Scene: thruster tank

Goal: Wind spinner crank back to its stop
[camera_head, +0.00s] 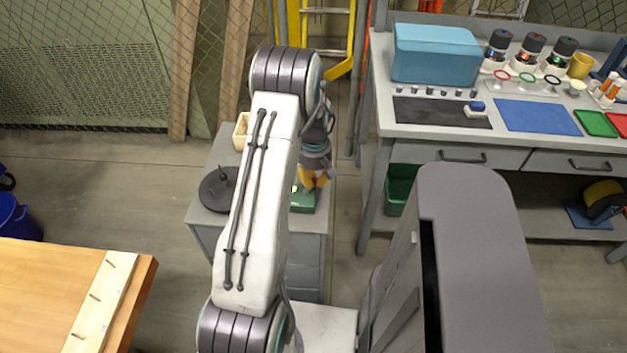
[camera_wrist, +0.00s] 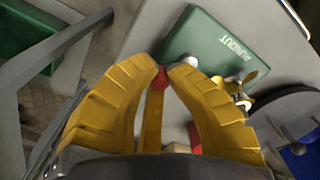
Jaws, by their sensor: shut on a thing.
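My gripper (camera_head: 313,178) reaches down over a small grey cabinet top in the head view. In the wrist view, its yellow fingers (camera_wrist: 166,72) close at their tips around a red knob (camera_wrist: 158,80). A yellow bar (camera_wrist: 152,122) runs from the knob back between the fingers; I take these to be the spinner crank. A green block (camera_wrist: 205,45) with white lettering like "RUNOUT" lies just beyond the tips. A small brass propeller (camera_wrist: 240,84) is by its side. The green block also shows below my gripper in the head view (camera_head: 303,202). The crank's stop cannot be made out.
A dark round disc (camera_head: 215,190) with an upright post stands on the cabinet (camera_head: 312,243), left of my arm. A beige bin (camera_head: 240,130) is behind it. A grey workbench (camera_head: 380,110) stands close on the right, a wooden table (camera_head: 35,275) at front left.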

